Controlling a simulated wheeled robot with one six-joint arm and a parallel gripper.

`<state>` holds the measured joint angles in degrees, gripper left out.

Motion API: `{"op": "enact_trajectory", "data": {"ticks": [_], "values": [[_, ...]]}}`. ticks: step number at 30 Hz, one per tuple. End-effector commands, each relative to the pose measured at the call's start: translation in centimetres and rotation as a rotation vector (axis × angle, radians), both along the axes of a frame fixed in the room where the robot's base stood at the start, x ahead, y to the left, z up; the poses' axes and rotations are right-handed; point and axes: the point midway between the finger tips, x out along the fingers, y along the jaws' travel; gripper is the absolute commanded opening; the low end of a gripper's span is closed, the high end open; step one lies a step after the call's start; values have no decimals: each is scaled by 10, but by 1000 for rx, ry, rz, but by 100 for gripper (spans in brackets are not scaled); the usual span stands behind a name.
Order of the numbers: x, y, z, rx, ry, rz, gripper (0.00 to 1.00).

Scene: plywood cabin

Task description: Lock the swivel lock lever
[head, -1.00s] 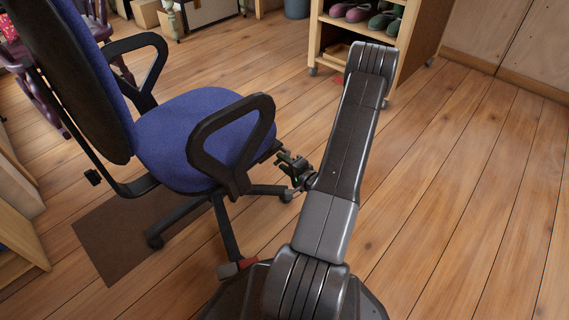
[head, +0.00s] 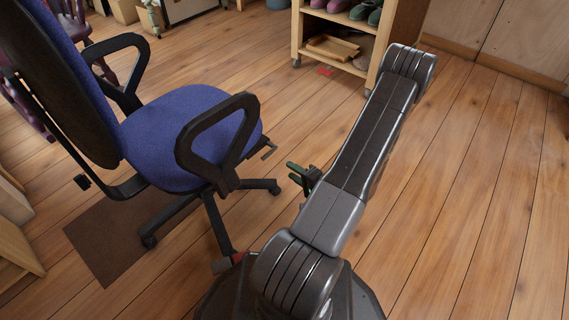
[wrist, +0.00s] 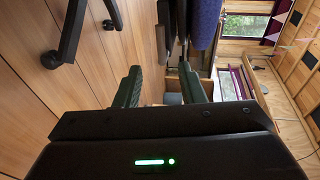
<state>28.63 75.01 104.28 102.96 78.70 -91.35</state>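The office chair (head: 185,130) has a blue seat, black armrests and a black star base. A small grey lever (head: 269,150) sticks out under the seat's right edge; it looks like the swivel lock lever, but its setting is too small to tell. My gripper (head: 292,172) is just right of and below the lever in the head view, apart from it and empty. In the wrist view my gripper (wrist: 160,75) has its two green fingers spread wide with nothing between them. The blue seat (wrist: 205,25) shows sideways beyond the fingertips. My arm hides part of the gripper in the head view.
A red piece (head: 237,258) sits at the end of a chair leg beside my base. A wooden shelf (head: 297,38) with shoes stands at the back. A brown mat (head: 100,240) lies under the chair. The floor on the right is clear.

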Motion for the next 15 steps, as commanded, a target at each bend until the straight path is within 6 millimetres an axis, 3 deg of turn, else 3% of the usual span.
{"op": "enact_trajectory", "data": {"ticks": [6, 15], "values": [[-13, -15, 4, 0, 0, -1, 36], [-16, -18, 4, -1, -1, 1, 36]]}}
